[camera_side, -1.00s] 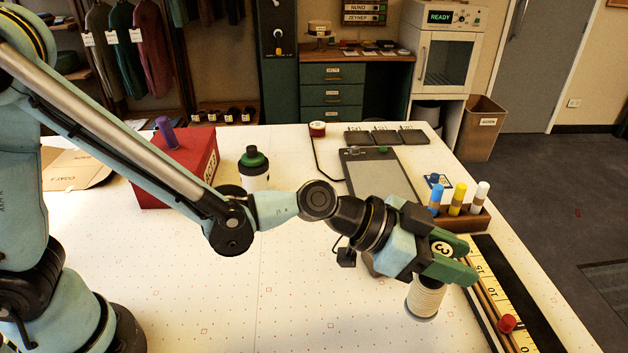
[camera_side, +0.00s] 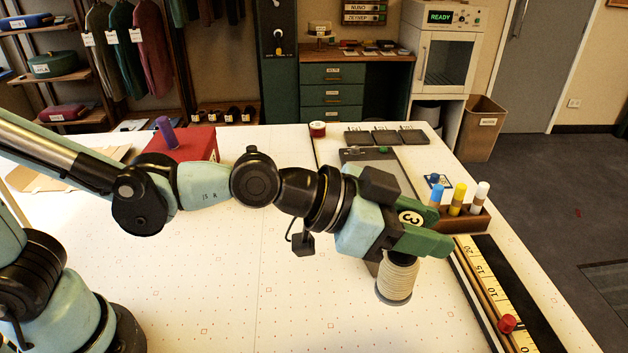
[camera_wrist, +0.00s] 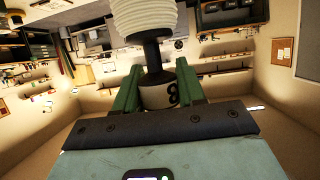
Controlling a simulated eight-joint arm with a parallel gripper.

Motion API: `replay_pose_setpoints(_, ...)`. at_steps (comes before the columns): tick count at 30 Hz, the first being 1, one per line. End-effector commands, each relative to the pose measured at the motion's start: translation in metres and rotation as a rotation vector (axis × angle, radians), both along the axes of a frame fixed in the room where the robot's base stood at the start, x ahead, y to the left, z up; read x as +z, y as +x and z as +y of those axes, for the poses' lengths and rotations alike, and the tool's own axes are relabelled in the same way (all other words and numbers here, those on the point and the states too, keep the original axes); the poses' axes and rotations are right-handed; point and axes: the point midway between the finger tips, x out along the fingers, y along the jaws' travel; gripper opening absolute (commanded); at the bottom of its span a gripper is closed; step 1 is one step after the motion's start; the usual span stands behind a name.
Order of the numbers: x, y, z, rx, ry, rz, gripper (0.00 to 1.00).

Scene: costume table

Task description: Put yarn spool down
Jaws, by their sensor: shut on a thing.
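The yarn spool (camera_side: 398,277) is wound with cream yarn and hangs below my gripper (camera_side: 425,240) in the side view. My gripper's green fingers are shut on the spool's upper end. The spool looks nearly upright, and I cannot tell whether its bottom touches the white table (camera_side: 240,290). In the wrist view the spool (camera_wrist: 145,18) shows at the top, with its dark stem running between the green fingers (camera_wrist: 160,90).
A wooden rack (camera_side: 468,217) with blue, yellow and white markers stands to the right. A ruler (camera_side: 485,285) with a red knob (camera_side: 507,323) lies along the right edge. A red box (camera_side: 185,143) is at the back left. The front middle of the table is clear.

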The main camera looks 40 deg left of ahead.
Motion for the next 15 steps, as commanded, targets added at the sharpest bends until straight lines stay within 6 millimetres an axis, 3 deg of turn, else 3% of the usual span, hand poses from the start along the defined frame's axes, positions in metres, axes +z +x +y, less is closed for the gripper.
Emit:
replay_pose_setpoints(3, 0.001, 0.03, 0.054, 0.132, 0.0, -0.001, 0.0)
replay_pose_setpoints(9, 0.001, 0.056, 0.128, 0.305, -0.001, 0.0, 0.0)
replay_pose_setpoints(15, 0.001, 0.065, 0.169, 0.399, -0.001, -0.001, 0.0)
